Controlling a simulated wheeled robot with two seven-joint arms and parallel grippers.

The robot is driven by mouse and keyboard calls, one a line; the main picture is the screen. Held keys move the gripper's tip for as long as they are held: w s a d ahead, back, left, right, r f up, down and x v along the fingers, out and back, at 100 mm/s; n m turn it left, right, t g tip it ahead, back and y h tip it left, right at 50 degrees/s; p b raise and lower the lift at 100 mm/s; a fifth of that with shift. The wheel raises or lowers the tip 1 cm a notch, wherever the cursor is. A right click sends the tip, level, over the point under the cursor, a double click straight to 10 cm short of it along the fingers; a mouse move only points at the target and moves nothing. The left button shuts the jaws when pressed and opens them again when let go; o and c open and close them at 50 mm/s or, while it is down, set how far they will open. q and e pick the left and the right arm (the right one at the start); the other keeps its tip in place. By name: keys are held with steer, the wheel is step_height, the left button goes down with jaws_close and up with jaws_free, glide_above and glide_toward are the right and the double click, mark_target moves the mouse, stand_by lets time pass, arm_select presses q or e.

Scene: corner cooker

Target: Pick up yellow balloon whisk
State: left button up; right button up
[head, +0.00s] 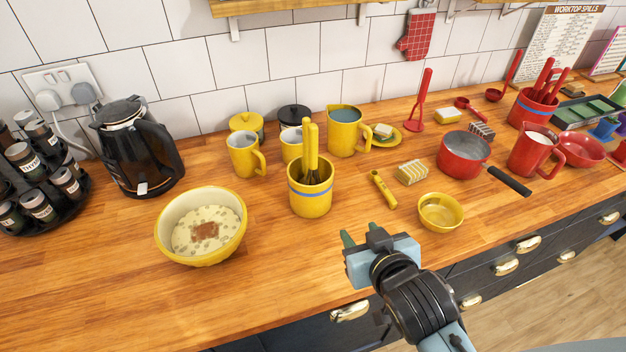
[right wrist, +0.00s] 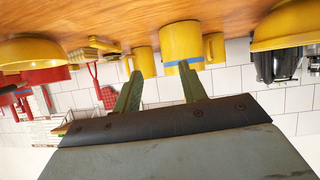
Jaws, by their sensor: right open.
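A yellow utensil pot (head: 310,200) with a blue band stands on the wooden worktop. Upright yellow handles (head: 309,142) rise from it, with dark wire-like parts near the rim. The yellow balloon whisk appears to be among them, but its lower end is hidden in the pot. My right gripper (head: 361,233) is open and empty, in front of the pot, to its right and apart from it. In the upside-down right wrist view, the pot (right wrist: 181,42) shows beyond the open fingers (right wrist: 160,72). My left gripper is not in view.
A yellow mixing bowl (head: 165,238) stands left of the pot, a small yellow bowl (head: 440,213) right of my gripper. A yellow peeler-like tool (head: 383,190) lies right of the pot. Yellow mugs (head: 245,155) stand behind it. A red saucepan (head: 464,158) stands farther right.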

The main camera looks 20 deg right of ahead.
mark_target(315, 145)
steer(key=w+a+r+t+y, duration=0.1)
steer(key=w+a+r+t, duration=0.15)
steer(key=r, duration=0.25)
steer(key=w+a+r+t, duration=0.1)
steer(key=w+r+t, duration=0.15)
steer(key=r, duration=0.25)
steer(key=shift+t, duration=0.3)
steer(key=w, duration=0.5)
steer(key=w+p, duration=0.1)
steer(key=w, duration=0.2)
steer(key=shift+a+f, duration=0.25)
steer(key=w, duration=0.4)
steer(key=shift+w+f, duration=0.15)
steer(key=shift+w, duration=0.05)
jaws_close()
